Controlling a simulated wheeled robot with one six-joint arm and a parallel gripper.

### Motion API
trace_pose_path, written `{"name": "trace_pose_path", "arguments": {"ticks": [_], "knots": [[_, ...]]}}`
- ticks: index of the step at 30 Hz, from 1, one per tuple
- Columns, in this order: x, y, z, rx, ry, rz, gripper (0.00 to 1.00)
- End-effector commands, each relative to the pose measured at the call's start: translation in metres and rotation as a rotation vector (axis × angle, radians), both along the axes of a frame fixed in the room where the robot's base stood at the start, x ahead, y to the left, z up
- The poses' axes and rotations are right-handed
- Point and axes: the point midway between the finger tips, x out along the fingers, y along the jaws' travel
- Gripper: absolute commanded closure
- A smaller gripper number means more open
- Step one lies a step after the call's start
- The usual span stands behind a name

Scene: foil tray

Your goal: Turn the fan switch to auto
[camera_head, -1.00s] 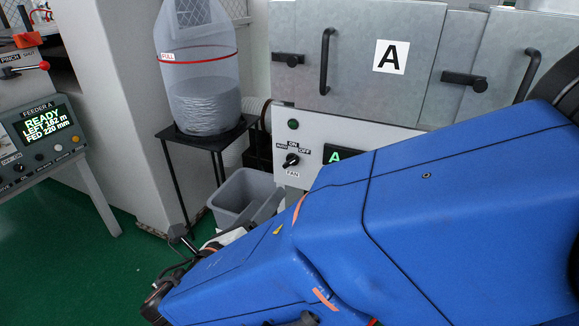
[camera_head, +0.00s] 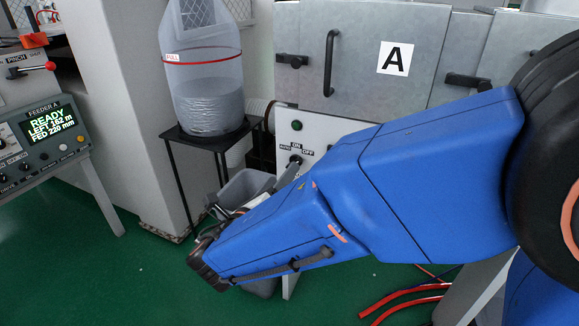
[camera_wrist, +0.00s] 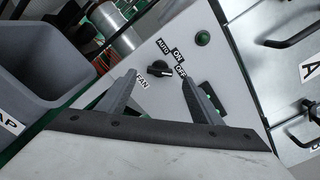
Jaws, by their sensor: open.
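The fan switch is a black rotary knob (camera_wrist: 159,68) on a white panel (camera_wrist: 150,30), with labels AUTO, ON and OFF around it and FAN below. In the wrist view its pale mark seems to face the OFF label. It also shows in the head view as a knob (camera_head: 295,161), partly covered by my blue arm. My gripper (camera_wrist: 159,75) is open and empty. In the wrist view its two grey fingers stand on either side of the knob in the picture, apparently still short of it. In the head view my arm hides most of the gripper.
A grey bin (camera_wrist: 45,85) stands left of the panel, close to my gripper. A green lamp (camera_wrist: 203,38) sits above right of the knob. A black stand (camera_head: 205,140) bears a clear bag (camera_head: 205,50). Metal doors with black handles (camera_head: 331,63) are above the panel.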

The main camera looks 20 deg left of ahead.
Motion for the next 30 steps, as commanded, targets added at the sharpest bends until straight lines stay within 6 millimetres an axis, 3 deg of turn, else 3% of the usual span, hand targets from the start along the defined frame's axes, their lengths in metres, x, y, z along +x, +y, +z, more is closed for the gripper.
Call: {"name": "trace_pose_path", "arguments": {"ticks": [6,12,25,30], "knots": [[0.035,-0.004,0.000,0.000,-0.001,-0.002,0.41],[0.055,-0.004,0.000,0.000,-0.001,-0.001,0.41],[0.062,-0.005,0.000,0.000,0.000,0.000,0.41],[0.062,-0.005,0.000,0.000,0.000,0.000,0.81]]}}
